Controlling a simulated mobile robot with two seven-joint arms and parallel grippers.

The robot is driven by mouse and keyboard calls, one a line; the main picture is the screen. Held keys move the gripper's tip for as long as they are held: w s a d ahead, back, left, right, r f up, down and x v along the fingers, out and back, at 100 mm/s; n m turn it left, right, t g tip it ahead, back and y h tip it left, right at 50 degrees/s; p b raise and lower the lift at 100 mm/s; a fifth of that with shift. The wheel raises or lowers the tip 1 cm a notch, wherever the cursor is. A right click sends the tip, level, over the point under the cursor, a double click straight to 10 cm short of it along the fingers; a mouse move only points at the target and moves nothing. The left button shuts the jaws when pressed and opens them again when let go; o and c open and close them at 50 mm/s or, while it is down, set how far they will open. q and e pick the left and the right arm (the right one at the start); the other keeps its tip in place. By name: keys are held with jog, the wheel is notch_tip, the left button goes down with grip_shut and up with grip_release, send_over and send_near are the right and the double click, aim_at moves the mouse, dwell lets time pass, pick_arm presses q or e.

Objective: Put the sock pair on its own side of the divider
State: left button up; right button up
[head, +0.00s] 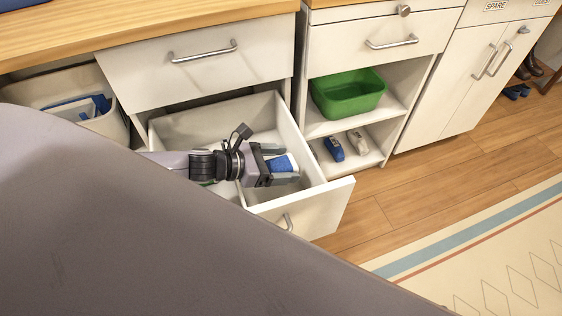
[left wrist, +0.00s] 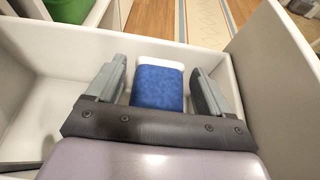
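A blue sock pair with a white end (head: 281,163) lies in the open white drawer (head: 325,198); it also shows in the left wrist view (left wrist: 158,88). My left gripper (head: 279,163) is down inside the drawer, with one finger on each side of the sock pair. In the left wrist view the fingers (left wrist: 160,90) are apart, and narrow gaps show between them and the sock pair. The divider is mostly hidden behind my left arm, so I cannot tell which side the sock pair is on. My right gripper is not in view.
A green basket (head: 348,97) stands on the shelf right of the drawer. Below it lie a blue item (head: 334,148) and a pale item (head: 358,142). A pale bin with blue things (head: 88,106) is at left. The drawer walls surround my gripper closely.

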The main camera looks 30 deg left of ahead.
pick_arm(q)
jog(key=shift+o, duration=0.6)
jog(key=shift+s+a, duration=0.1)
jog(key=shift+s, duration=0.1)
jog(key=v, duration=0.6)
jog(key=shift+s+a+r+p, duration=0.2)
jog(key=shift+r+p, duration=0.1)
jog(key=shift+r, duration=0.1)
